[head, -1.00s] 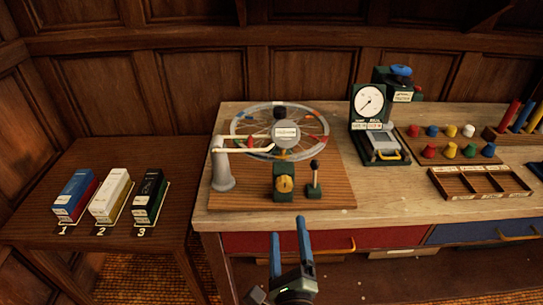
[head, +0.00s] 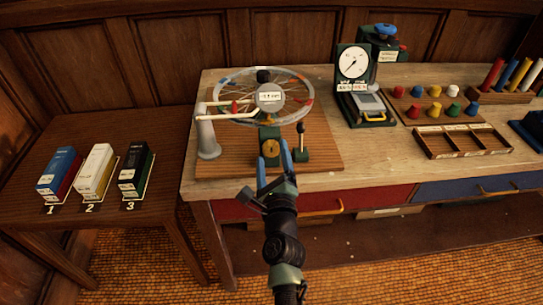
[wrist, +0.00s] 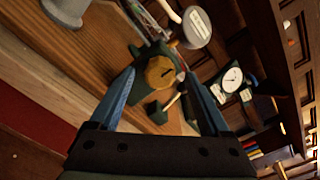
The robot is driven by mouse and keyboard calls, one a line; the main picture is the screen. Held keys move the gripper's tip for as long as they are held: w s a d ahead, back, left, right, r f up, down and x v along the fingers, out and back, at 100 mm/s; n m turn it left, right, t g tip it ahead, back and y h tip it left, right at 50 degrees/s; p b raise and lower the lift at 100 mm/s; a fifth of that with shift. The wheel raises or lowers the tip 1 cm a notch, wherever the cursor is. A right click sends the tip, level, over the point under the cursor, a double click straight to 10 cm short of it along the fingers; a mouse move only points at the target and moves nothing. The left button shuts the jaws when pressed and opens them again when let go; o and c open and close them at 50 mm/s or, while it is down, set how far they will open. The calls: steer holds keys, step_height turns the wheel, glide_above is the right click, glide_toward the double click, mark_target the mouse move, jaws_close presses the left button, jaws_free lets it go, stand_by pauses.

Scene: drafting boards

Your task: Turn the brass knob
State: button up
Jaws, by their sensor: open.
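The brass knob (head: 270,148) is a round yellow disc with a dark mark, on the front of a small dark green block (head: 268,132) on a wooden baseboard. It also shows in the wrist view (wrist: 160,71), between and beyond my fingertips. My gripper (head: 274,164) has blue fingers, is open and empty, and points at the knob from the front. In the wrist view my gripper (wrist: 160,76) has one finger on either side of the knob in the picture. I cannot tell whether either finger touches it.
A black-knobbed lever (head: 300,142) stands just right of the block. A spoked wheel (head: 297,80) is behind, and a grey post (head: 206,138) with a pale arm is to the left. A gauge (head: 353,62) stands farther right. Bare tabletop (head: 375,150) lies right of the baseboard.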

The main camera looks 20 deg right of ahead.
steer(key=shift+w+d, duration=0.2)
steer(key=shift+w, duration=0.45)
steer(key=shift+c, duration=0.3)
jaws_close()
steer(key=shift+n, duration=0.4)
